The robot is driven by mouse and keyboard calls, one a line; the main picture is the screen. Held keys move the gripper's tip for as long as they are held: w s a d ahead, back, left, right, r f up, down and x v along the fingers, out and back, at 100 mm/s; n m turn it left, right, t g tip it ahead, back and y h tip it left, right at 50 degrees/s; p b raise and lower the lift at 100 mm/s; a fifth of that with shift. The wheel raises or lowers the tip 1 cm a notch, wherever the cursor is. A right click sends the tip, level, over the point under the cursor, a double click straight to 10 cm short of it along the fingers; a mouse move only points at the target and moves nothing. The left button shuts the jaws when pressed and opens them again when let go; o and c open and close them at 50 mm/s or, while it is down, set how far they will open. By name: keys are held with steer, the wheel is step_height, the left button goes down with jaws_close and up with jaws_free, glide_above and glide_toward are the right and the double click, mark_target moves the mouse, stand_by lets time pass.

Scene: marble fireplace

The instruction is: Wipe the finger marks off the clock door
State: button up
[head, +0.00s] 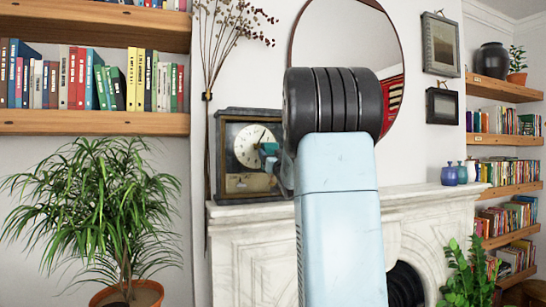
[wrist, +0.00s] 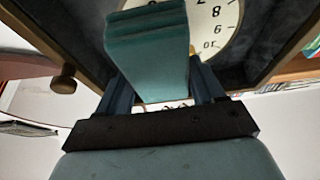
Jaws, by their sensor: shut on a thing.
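The clock (head: 229,137) stands on the left end of the mantel, with a dark frame and a pale round dial (head: 246,145). In the wrist view the clock door's dark frame (wrist: 263,72), a brass knob (wrist: 64,79) and part of the numbered dial (wrist: 222,22) show upside down. My gripper (wrist: 160,80) is shut on a folded teal cloth (wrist: 150,45), which is in front of the clock door and covers part of the dial. I cannot tell whether the cloth touches the door. In the head view my arm hides the clock's right edge. No finger marks can be made out.
The marble mantel (head: 262,213) runs right to several small blue vases (head: 449,175). A round mirror (head: 335,35) hangs above. Dried stems (head: 208,95) stand close at the clock's left, and a leafy potted plant (head: 100,205) is farther left.

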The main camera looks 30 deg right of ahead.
mark_target(236, 151)
steer(key=shift+w+a+f, duration=0.1)
steer(key=shift+w+a, duration=0.1)
steer(key=shift+a, duration=0.7)
steer(key=shift+w+a+r, duration=0.1)
steer(key=shift+w+a, duration=0.15)
steer(key=shift+a, duration=0.65)
steer(key=shift+w+a+f, duration=0.1)
steer(key=shift+w+a, duration=0.1)
steer(key=shift+a, duration=0.7)
steer(key=shift+w+a, duration=0.15)
steer(key=shift+a, duration=1)
steer(key=shift+w+a, duration=0.2)
steer(key=shift+a, duration=1)
steer(key=shift+w+a, duration=0.15)
steer(key=shift+a, duration=1)
steer(key=s+a, duration=0.1)
steer(key=s, duration=0.5)
steer(key=shift+s+a, duration=0.1)
steer(key=s, duration=0.2)
steer(key=shift+s+a, duration=0.25)
steer(key=shift+s, duration=0.1)
